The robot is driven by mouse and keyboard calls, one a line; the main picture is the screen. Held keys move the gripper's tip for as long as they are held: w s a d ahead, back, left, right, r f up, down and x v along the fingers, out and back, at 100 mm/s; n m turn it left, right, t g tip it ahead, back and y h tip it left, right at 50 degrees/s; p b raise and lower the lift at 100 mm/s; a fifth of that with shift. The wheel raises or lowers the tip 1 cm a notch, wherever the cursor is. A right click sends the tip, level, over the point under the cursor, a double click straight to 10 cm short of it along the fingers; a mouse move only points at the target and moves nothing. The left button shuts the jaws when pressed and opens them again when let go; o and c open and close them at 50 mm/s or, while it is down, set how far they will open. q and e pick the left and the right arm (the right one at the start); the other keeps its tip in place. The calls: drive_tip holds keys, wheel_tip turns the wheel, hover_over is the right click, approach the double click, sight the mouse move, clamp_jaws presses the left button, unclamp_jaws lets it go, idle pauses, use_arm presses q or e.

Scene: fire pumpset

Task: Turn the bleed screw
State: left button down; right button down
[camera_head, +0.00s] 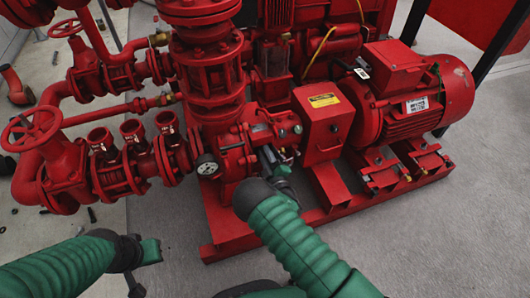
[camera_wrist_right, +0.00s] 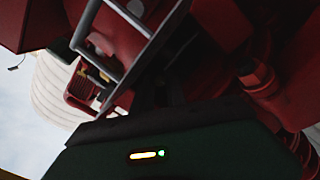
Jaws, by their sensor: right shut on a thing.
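The red pump (camera_head: 240,162) stands in the middle of the head view, with a round pressure gauge on its left side. My right gripper (camera_head: 267,155) reaches up to the pump's front, between the gauge and the red control box. It is shut on a small part there, which I take to be the bleed screw; the fingers and pump hide the screw itself. The right wrist view is dark and shows red pump parts close up, with no clear screw. My left gripper (camera_head: 146,268) is open and empty over the floor at lower left.
The red control box (camera_head: 323,122) stands close right of my right gripper, with the motor (camera_head: 418,92) beyond it. Valves with handwheels (camera_head: 31,128) and pipes fill the left. The red base frame (camera_head: 228,243) runs below. Grey floor (camera_head: 440,235) is clear at right.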

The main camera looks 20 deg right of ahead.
drive_tip(key=shift+s+a+f+n, duration=0.1)
drive_tip(key=shift+a+f+n, duration=0.1)
drive_tip(key=shift+n, duration=0.2)
drive_tip(key=c, duration=1.6)
unclamp_jaws()
drive_tip(key=shift+r, duration=0.1)
drive_tip(key=s+p, duration=0.7)
drive_tip(key=s, duration=0.9)
drive_tip(key=shift+s+d, duration=0.35)
drive_tip(key=shift+s, duration=0.05)
